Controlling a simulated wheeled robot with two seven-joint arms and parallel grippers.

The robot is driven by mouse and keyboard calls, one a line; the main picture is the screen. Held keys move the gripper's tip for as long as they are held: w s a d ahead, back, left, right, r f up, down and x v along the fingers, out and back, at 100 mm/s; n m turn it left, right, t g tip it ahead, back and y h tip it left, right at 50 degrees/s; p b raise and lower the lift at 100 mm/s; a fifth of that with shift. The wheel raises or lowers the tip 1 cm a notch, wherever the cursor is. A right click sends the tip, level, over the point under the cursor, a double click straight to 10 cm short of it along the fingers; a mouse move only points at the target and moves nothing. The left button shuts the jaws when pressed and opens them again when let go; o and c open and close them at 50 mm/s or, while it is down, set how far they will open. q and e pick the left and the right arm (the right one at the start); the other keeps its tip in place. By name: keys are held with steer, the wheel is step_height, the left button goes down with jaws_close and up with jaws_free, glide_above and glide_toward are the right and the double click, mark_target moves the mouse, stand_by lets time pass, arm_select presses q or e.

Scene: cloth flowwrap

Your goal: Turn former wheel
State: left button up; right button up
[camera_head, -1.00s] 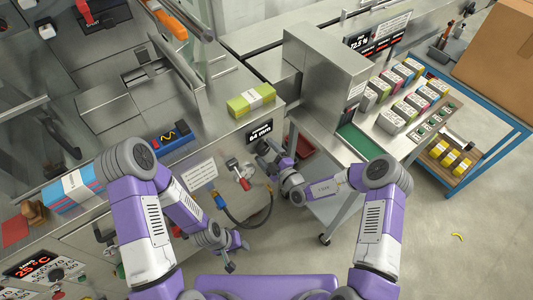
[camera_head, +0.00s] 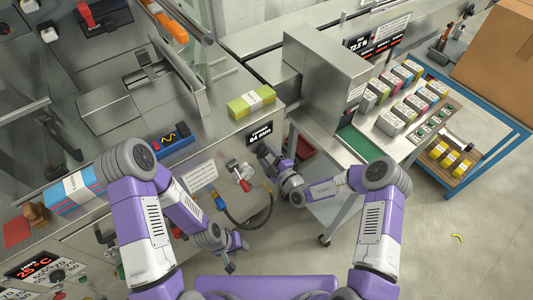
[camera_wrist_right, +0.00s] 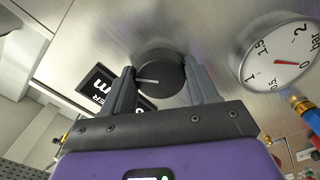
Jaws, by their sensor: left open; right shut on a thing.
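The former wheel (camera_wrist_right: 160,75) is a round black knob with a pale line across its face, on a steel panel in the right wrist view. My right gripper (camera_wrist_right: 164,86) is shut on it, one finger on each side. In the head view my right gripper (camera_head: 266,154) is at the cabinet's front corner, under a black display (camera_head: 260,134) with a reading in mm; the wheel is mostly hidden there. My left gripper (camera_head: 236,256) is open and empty, low in front of the cabinet, away from the wheel.
A round pressure gauge (camera_wrist_right: 279,60) is to the right of the wheel in the wrist view. A red-handled valve (camera_head: 243,180) and a dark hose (camera_head: 245,221) are between my grippers. A yellow-green pack (camera_head: 251,101) lies on the cabinet top. The floor at right is mostly clear.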

steer(key=n+p, duration=0.2)
steer(key=n, duration=0.1)
steer(key=shift+r, duration=0.15)
steer(key=n+p, duration=0.2)
steer(key=n, duration=0.1)
steer(key=shift+n, duration=0.4)
steer(key=n+p, duration=0.2)
steer(key=n, duration=0.1)
steer(key=shift+r+n, duration=0.1)
steer(key=shift+n, duration=0.3)
steer(key=n+p, duration=0.2)
steer(key=n, duration=0.2)
steer(key=n+p, duration=0.3)
steer(key=n, duration=0.3)
steer(key=shift+s+r+n, duration=0.1)
steer(key=shift+n, duration=0.3)
steer(key=n+p, duration=0.2)
steer(key=n, duration=0.4)
steer(key=shift+a, duration=0.15)
steer(key=shift+n, duration=0.3)
steer(key=o, duration=1.1)
steer(key=shift+c, duration=0.2)
